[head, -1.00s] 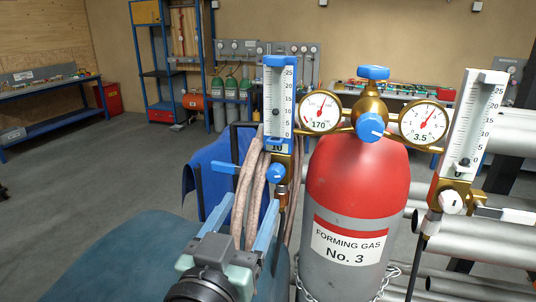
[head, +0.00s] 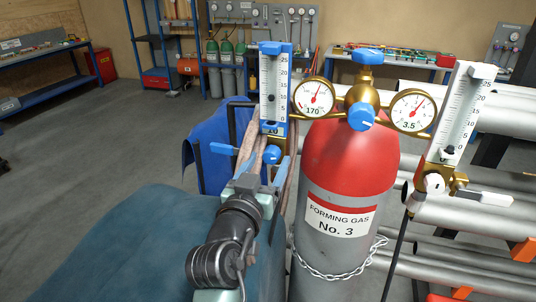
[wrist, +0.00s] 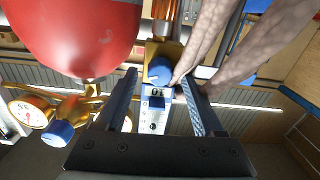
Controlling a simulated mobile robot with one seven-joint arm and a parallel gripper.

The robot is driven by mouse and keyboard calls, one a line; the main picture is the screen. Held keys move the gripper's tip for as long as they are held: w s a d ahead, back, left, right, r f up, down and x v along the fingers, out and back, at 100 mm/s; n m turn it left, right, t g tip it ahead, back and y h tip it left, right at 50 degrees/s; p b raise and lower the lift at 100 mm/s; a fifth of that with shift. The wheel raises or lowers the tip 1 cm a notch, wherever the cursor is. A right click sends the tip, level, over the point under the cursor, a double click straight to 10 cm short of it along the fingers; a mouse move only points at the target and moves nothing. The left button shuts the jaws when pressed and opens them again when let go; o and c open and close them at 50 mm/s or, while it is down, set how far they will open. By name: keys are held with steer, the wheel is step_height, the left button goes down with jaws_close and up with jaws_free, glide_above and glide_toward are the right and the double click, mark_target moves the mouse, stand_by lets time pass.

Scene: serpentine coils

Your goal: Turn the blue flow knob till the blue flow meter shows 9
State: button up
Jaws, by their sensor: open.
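The blue flow meter (head: 275,85) stands upright left of the red-topped cylinder. Its dark float sits near the 10 mark; the small window below appears to read 10. The blue flow knob (head: 271,154) is at its foot and shows in the wrist view (wrist: 158,70) with a white pointer line. My gripper (head: 263,168) is open just below and in front of the knob. In the wrist view my fingers (wrist: 160,78) lie on either side of the knob, with visible gaps; whether the tips reach fully around it I cannot tell.
A pinkish hose (wrist: 228,40) hangs close beside one finger. The forming gas cylinder (head: 340,220), regulator knob (head: 362,117) and two gauges stand to the right. A second, white-knobbed meter (head: 465,110) is farther right. A blue lever (head: 225,148) sticks out left of the knob.

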steer(key=shift+w+d, duration=0.15)
steer(key=shift+w, duration=0.25)
jaws_close()
